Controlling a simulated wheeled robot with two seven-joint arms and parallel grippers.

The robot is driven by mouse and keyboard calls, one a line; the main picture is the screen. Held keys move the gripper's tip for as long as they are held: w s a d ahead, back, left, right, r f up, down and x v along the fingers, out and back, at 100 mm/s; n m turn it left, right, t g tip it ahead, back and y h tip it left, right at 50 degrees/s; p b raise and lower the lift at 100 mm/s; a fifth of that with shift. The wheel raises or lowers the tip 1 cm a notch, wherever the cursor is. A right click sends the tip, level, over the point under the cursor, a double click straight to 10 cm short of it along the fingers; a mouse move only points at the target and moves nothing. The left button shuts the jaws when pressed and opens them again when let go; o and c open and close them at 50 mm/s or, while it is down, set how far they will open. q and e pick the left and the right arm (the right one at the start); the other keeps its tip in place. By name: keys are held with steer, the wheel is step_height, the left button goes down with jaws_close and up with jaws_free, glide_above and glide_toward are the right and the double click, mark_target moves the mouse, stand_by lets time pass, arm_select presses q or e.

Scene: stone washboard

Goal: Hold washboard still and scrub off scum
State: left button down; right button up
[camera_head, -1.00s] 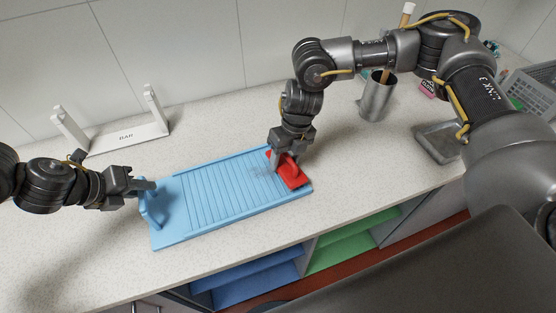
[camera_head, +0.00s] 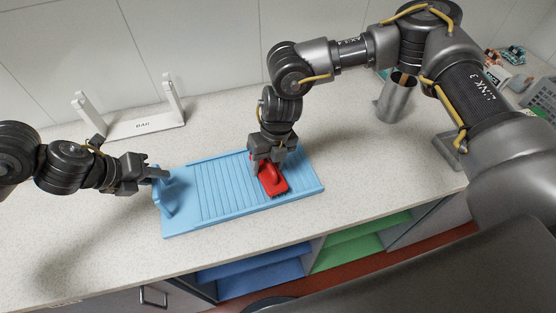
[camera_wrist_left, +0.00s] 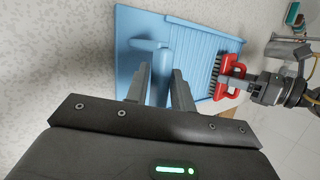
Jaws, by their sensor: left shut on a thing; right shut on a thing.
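The blue washboard (camera_head: 222,202) lies flat on the counter, with ridges across its middle and a raised handle (camera_head: 166,196) at its left end. My left gripper (camera_head: 157,174) is shut on that handle; the left wrist view shows the handle (camera_wrist_left: 162,75) between the two fingers. My right gripper (camera_head: 266,160) is shut on a red brush (camera_head: 273,182) over the right half of the board. The brush (camera_wrist_left: 227,77) also shows in the left wrist view, with dark bristles against the board. No scum is clearly visible; the gripper and brush hide part of the surface.
A white router (camera_head: 140,124) with two antennas stands behind the board by the wall. A metal cup (camera_head: 396,98) stands at the back right. The counter (camera_head: 95,240) is clear at the front left. Open blue and green shelves (camera_head: 350,246) lie below the front edge.

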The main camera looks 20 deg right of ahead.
arm_select(q)
steer(key=shift+s+a+f, duration=0.1)
steer(key=shift+f, duration=0.1)
arm_select(e)
steer(key=shift+s+a, duration=0.1)
steer(key=shift+a, duration=1.15)
steer(key=shift+w+a, duration=0.1)
steer(key=shift+w, duration=0.2)
steer(key=shift+w+d+f, duration=0.15)
steer(key=shift+d, duration=0.1)
steer(key=shift+w+d, duration=0.15)
steer(key=shift+d, duration=2.65)
steer(key=shift+w+d, duration=0.1)
steer(key=shift+d, duration=2.65)
steer(key=shift+s+a, duration=0.15)
steer(key=shift+a, duration=2.7)
steer(key=shift+s+a, duration=0.15)
steer(key=shift+a, duration=2.85)
steer(key=shift+r, duration=4.45)
